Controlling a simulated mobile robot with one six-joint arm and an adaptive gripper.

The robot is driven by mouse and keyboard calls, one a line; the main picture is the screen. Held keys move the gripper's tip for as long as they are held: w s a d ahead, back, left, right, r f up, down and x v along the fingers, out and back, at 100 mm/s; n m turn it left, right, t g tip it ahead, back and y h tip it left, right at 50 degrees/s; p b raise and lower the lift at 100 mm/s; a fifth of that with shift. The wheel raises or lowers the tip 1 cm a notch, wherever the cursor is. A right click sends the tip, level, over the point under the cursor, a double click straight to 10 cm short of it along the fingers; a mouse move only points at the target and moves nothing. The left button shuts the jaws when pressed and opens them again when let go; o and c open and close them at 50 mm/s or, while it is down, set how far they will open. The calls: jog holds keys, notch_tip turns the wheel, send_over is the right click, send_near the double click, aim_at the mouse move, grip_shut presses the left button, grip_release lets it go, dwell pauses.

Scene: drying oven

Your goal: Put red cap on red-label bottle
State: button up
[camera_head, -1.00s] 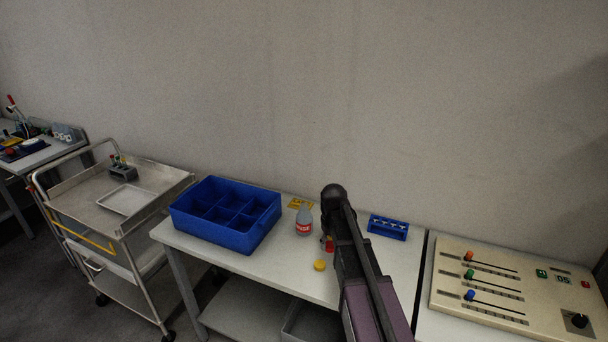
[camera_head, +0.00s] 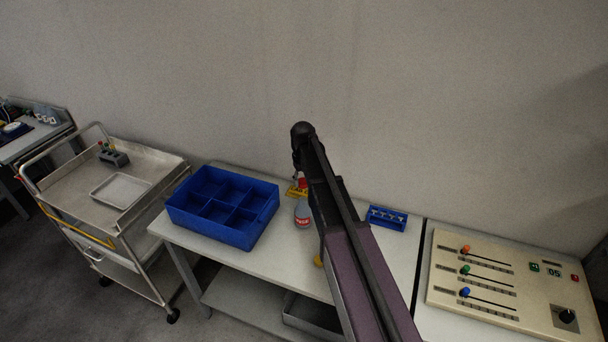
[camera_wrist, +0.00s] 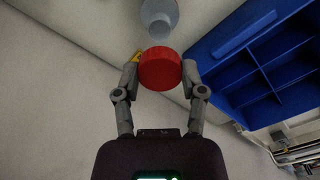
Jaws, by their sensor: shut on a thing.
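The red cap (camera_wrist: 159,69) is between the two fingertips of my gripper (camera_wrist: 160,75) in the wrist view, and the gripper is shut on it. The red-label bottle (camera_head: 303,214) stands on the white table in the head view, just left of my arm. Its open neck also shows in the wrist view (camera_wrist: 159,28), just beyond the cap, with a visible gap between them. In the head view, my gripper (camera_head: 299,178) is raised above and near the bottle. The cap is hard to make out there.
A blue divided bin (camera_head: 222,207) stands left of the bottle. A yellow cap (camera_head: 318,261) is partly hidden by my arm. A blue rack (camera_head: 388,218) stands to the right, and a control panel (camera_head: 500,285) further right. A metal cart (camera_head: 75,200) is at the left.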

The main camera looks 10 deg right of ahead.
aim_at(303, 200)
jog(key=shift+f, duration=0.1)
dwell(0.3)
jog(key=shift+f+b, duration=3.1)
jog(key=shift+b, duration=0.1)
jog(key=shift+f, duration=0.15)
dwell(0.3)
dwell(0.4)
jog(key=o, duration=0.8)
jog(key=shift+c, duration=0.2)
jog(key=shift+o, duration=0.5)
